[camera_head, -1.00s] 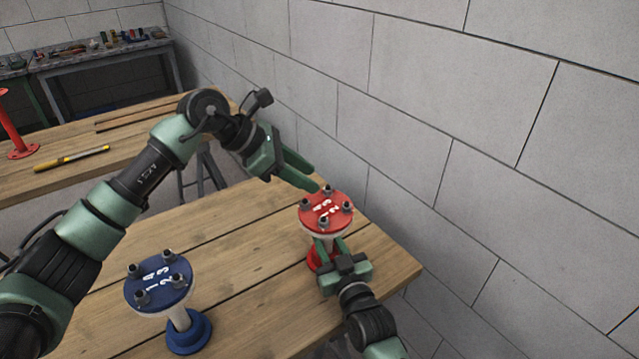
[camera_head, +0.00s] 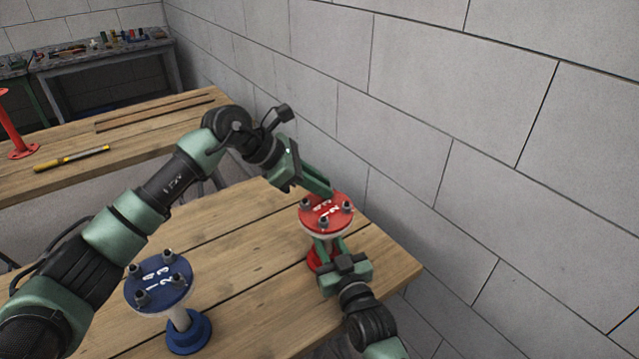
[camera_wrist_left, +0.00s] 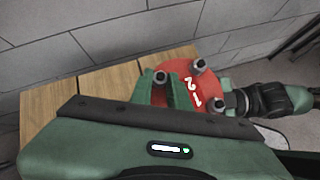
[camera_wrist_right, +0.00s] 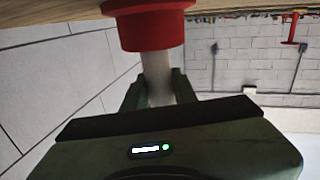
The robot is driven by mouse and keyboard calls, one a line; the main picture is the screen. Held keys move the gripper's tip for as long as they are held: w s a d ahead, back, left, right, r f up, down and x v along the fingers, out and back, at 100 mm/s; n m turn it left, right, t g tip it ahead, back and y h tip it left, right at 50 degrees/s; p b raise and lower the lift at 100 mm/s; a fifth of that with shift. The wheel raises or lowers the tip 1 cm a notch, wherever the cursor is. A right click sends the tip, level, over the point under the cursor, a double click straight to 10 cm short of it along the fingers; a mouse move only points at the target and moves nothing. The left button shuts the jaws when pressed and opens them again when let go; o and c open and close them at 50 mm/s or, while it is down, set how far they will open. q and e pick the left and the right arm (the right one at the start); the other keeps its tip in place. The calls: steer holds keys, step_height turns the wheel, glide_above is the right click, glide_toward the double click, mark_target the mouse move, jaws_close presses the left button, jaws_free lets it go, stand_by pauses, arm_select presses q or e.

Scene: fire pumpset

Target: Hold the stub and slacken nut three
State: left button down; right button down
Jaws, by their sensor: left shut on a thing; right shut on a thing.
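The red stub stands near the table's right corner, with a red flange (camera_head: 325,222) on a white pipe (camera_wrist_right: 158,80) and a red base (camera_wrist_right: 150,30). My right gripper (camera_head: 330,243) is shut on the white pipe under the flange; the right wrist view shows a finger on each side of it. My left gripper (camera_head: 330,192) reaches the flange's back edge. In the left wrist view its fingers close around nut three (camera_wrist_left: 160,77), just past the nut beside the painted 2. The fingers hide that nut in the head view and part of the flange in the left wrist view.
A blue stub (camera_head: 165,285) with several nuts stands at the table's front left. A block wall (camera_head: 470,150) rises close behind the red stub. A second table (camera_head: 150,150) holds a yellow-handled tool (camera_head: 70,158). The wood between the stubs is clear.

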steer(key=shift+f, duration=0.1)
arm_select(q)
steer(key=n+t, duration=0.1)
steer(key=n, duration=0.1)
steer(key=n+t, duration=0.1)
steer(key=shift+s+t+y, duration=0.25)
steer(key=shift+t+y, duration=0.05)
steer(key=shift+y, duration=0.1)
steer(key=shift+s+d+n+t+y, duration=0.1)
steer(key=shift+n+t+y, duration=0.5)
steer(key=shift+n, duration=0.9)
steer(key=c, duration=1.3)
jaws_free()
steer(key=shift+c, duration=0.2)
steer(key=v, duration=1.2)
steer(key=shift+s+f, duration=0.15)
steer(key=shift+s, duration=0.05)
